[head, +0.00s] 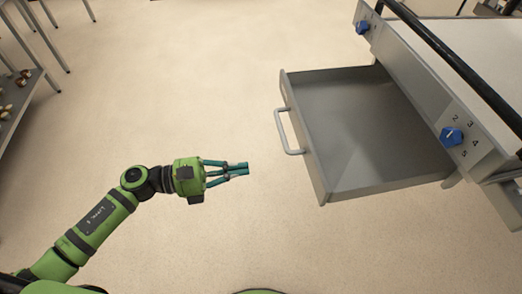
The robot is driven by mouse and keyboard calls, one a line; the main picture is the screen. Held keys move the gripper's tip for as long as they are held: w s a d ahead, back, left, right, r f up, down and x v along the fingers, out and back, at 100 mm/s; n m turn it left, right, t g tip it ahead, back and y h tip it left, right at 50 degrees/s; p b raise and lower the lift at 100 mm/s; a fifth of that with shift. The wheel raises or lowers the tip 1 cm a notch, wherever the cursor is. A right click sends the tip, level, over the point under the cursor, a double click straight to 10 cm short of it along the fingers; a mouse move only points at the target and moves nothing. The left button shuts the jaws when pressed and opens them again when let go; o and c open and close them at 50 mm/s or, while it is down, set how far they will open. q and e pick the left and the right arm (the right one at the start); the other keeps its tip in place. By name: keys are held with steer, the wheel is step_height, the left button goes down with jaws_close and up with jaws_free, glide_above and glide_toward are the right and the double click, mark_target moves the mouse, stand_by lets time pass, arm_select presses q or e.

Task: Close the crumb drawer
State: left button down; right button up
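The crumb drawer (365,130) is a grey metal tray pulled out to the left from under the oven, and it looks empty. Its front panel (302,138) faces left and carries a pale bar handle (283,130). My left gripper (246,170) is in front of the drawer, a little left of and below the handle in the picture, with a gap between them. Its teal fingers point right toward the drawer front. The fingertips sit close together with nothing visible between them; how far they are open is unclear. My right gripper is not in view.
The oven (455,70) has blue knobs (452,136) and a dark rail (455,60) along its front, above the drawer. A metal shelf (25,95) with small brown and white items stands at the far left. The floor between is clear.

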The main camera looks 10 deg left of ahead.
arm_select(q)
steer(key=p, duration=0.2)
glide_toward(307, 158)
steer(key=x, duration=0.2)
steer(key=p+x, duration=0.1)
steer(key=x, duration=0.1)
steer(key=p+x, duration=0.1)
steer(key=x, duration=0.1)
steer(key=shift+s+d+r, duration=0.1)
steer(key=shift+d+r, duration=0.1)
steer(key=shift+r, duration=0.05)
steer(key=shift+d+f+p, duration=0.15)
steer(key=shift+d+p, duration=0.15)
steer(key=shift+d, duration=0.05)
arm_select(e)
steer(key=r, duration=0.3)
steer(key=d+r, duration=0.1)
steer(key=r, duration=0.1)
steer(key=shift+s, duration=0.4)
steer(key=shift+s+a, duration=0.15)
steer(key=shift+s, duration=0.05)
